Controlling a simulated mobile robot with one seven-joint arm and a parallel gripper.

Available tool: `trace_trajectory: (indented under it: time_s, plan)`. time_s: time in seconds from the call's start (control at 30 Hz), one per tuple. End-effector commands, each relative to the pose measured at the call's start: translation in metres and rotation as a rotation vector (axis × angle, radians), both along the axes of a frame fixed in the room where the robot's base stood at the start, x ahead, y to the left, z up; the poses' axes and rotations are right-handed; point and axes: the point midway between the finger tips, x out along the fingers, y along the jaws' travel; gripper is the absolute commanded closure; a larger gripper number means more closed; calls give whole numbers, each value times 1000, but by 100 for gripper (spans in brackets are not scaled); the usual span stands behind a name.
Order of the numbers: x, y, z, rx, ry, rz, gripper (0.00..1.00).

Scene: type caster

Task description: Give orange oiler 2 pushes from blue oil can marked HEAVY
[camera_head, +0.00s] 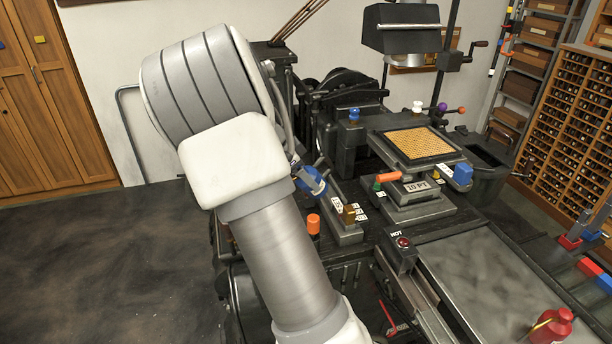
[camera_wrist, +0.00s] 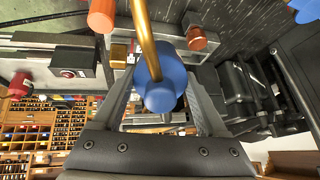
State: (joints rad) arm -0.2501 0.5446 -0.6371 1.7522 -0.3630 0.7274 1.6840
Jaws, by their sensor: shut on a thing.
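A blue oil can (camera_wrist: 166,72) with a long brass spout (camera_wrist: 146,40) is between the fingers of my gripper (camera_wrist: 162,96), which is shut on it. The spout runs toward the top of the wrist view. In the head view, part of the blue can (camera_head: 312,180) shows beside my arm; most of my gripper is hidden there. No HEAVY marking is readable. The orange oiler (camera_head: 313,224), a small orange-topped cylinder, stands on the dark bench just below the can in the picture. It appears at the top of the wrist view (camera_wrist: 102,15), left of the spout, apart from it.
A brass piece (camera_head: 348,214) on a metal block sits right of the oiler. Beyond are an orange handle (camera_head: 388,177), a 10 PT block (camera_head: 417,187) and a HOT red button (camera_head: 403,242). A red can (camera_head: 551,326) stands at lower right. Open floor lies left.

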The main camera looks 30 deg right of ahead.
Motion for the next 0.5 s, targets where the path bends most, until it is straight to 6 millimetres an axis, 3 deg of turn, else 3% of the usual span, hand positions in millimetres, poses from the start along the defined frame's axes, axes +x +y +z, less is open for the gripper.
trace_trajectory:
  time_s: [0.5]
  plan:
    - [0, 0, -33, -3, 5, 10, 94]
